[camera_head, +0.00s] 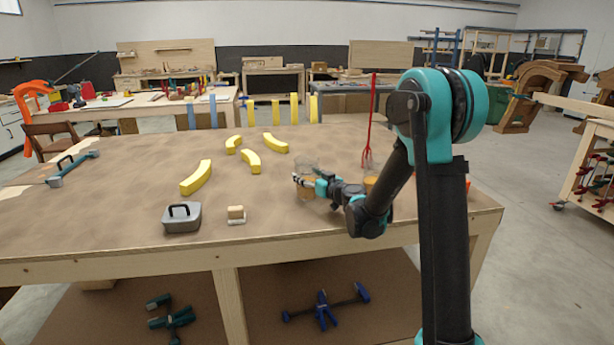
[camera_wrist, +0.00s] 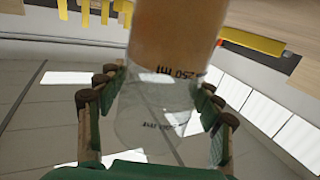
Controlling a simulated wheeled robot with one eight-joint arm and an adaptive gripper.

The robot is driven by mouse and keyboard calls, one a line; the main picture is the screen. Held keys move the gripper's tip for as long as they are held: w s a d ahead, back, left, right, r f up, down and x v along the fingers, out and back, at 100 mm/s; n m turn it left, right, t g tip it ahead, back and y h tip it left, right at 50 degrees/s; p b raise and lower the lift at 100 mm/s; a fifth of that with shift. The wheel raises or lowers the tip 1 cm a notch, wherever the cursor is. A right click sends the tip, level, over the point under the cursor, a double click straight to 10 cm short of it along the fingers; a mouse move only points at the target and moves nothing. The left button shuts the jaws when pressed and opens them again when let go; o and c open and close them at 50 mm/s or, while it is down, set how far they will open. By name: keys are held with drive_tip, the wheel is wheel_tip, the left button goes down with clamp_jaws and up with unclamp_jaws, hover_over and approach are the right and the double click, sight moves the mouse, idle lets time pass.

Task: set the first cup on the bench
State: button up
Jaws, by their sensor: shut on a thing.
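The first cup is a clear beaker (camera_head: 306,190) with amber contents, near the right middle of the bench (camera_head: 120,225). In the wrist view the beaker (camera_wrist: 165,95) fills the middle and shows "250 ml" markings. My gripper (camera_head: 303,181) is shut on its side, and its green fingers (camera_wrist: 158,95) stand on both sides of the glass. The beaker looks upright in the head view. I cannot tell whether its base touches the bench top. Another amber thing (camera_head: 371,181) shows partly behind my arm.
Several yellow curved blocks (camera_head: 197,178) lie left of the gripper. A grey lidded box (camera_head: 182,217) and a small wooden block (camera_head: 236,214) sit near the front edge. A red upright tool (camera_head: 368,140) stands behind my arm. The bench's left middle has free room.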

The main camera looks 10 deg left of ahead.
drive_tip(key=o, duration=0.9)
drive_tip(key=shift+f, duration=0.1)
drive_tip(key=shift+c, duration=0.2)
drive_tip(key=shift+s+d, duration=0.1)
drive_tip(key=v, duration=1.1)
drive_tip(key=shift+s+d, duration=0.3)
